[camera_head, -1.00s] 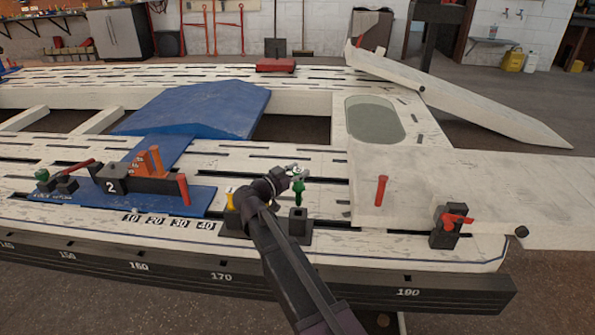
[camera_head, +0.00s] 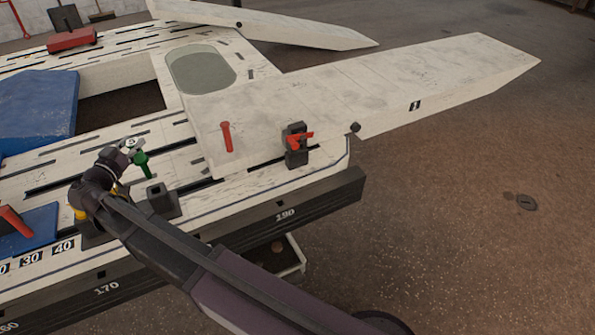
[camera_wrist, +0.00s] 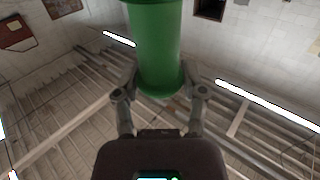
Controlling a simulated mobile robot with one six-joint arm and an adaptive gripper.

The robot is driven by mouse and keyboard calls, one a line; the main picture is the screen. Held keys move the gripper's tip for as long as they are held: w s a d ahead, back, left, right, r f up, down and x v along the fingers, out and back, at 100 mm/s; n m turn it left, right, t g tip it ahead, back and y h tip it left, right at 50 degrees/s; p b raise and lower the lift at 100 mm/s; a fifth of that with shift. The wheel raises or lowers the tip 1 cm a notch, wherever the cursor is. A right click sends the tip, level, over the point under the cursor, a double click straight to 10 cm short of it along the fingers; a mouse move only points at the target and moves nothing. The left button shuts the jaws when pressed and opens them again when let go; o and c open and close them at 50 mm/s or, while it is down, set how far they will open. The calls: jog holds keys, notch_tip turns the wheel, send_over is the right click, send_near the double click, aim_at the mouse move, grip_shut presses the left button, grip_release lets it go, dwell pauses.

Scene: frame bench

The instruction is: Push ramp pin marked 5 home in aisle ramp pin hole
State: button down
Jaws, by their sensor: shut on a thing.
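My gripper (camera_head: 130,150) is shut on a green pin (camera_head: 140,162) with a pale top that bears a dark mark, likely a 5. In the wrist view the green pin (camera_wrist: 157,45) stands between the two fingers (camera_wrist: 160,92). In the head view the pin's lower end is just above and behind a black socket block (camera_head: 158,196); whether it is clear of the block is hard to tell. The pale ramp (camera_head: 370,85) lies to the right, with a number plate on its side. I cannot make out an open pin hole in it.
A red pin (camera_head: 226,137) stands upright on the ramp's near end. A black clamp with a red handle (camera_head: 297,143) sits at its front edge, beside a dark round knob (camera_head: 355,127). A yellow piece (camera_head: 80,213) is by my wrist. The floor at right is mostly clear.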

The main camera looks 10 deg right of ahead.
jog(key=shift+r+p, duration=1.4)
jog(key=shift+r, duration=0.45)
jog(key=shift+s, duration=0.1)
